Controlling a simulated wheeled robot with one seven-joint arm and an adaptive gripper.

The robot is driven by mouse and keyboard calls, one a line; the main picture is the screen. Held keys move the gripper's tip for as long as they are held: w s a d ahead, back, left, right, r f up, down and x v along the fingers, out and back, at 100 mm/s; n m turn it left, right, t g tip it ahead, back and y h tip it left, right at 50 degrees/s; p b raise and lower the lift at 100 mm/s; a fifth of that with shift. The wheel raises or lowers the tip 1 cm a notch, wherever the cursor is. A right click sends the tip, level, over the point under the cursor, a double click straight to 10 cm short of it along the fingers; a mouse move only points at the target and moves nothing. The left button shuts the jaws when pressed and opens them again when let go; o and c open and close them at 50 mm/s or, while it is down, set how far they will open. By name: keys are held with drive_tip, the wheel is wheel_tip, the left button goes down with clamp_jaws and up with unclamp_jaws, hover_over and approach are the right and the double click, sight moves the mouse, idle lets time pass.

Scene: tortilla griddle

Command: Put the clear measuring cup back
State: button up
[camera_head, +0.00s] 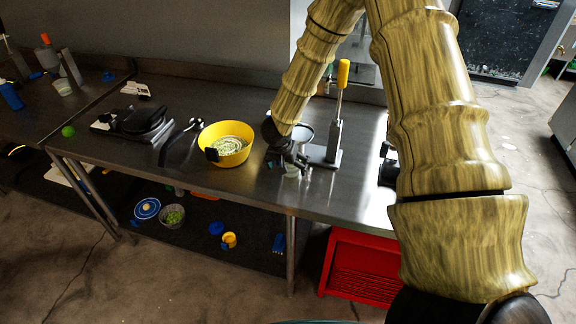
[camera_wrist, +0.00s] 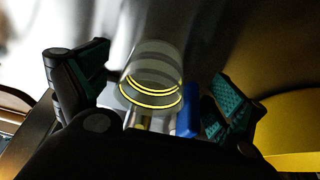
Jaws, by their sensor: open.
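The clear measuring cup (camera_head: 291,171) stands on the steel counter (camera_head: 340,190) near its front edge, small and partly hidden by my gripper. My gripper (camera_head: 287,158) is low over the counter at the cup. In the wrist view, a clear round vessel with yellow rings, apparently the cup (camera_wrist: 152,78), shows between the two spread fingers of my gripper (camera_wrist: 158,98). The fingers look apart from it on both sides.
A metal press (camera_head: 324,153) with an upright yellow handle (camera_head: 343,74) stands just right of my gripper. A yellow bowl (camera_head: 211,133) with pale food stands to its left. A black griddle (camera_head: 137,122) is farther left. A lower shelf (camera_head: 262,257) holds several small items; a red crate (camera_head: 360,268) stands below right.

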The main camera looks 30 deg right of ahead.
drive_tip(key=v, duration=1.1)
drive_tip(key=shift+a+r+b, duration=0.15)
drive_tip(key=shift+r+b, duration=0.2)
drive_tip(key=shift+b, duration=0.05)
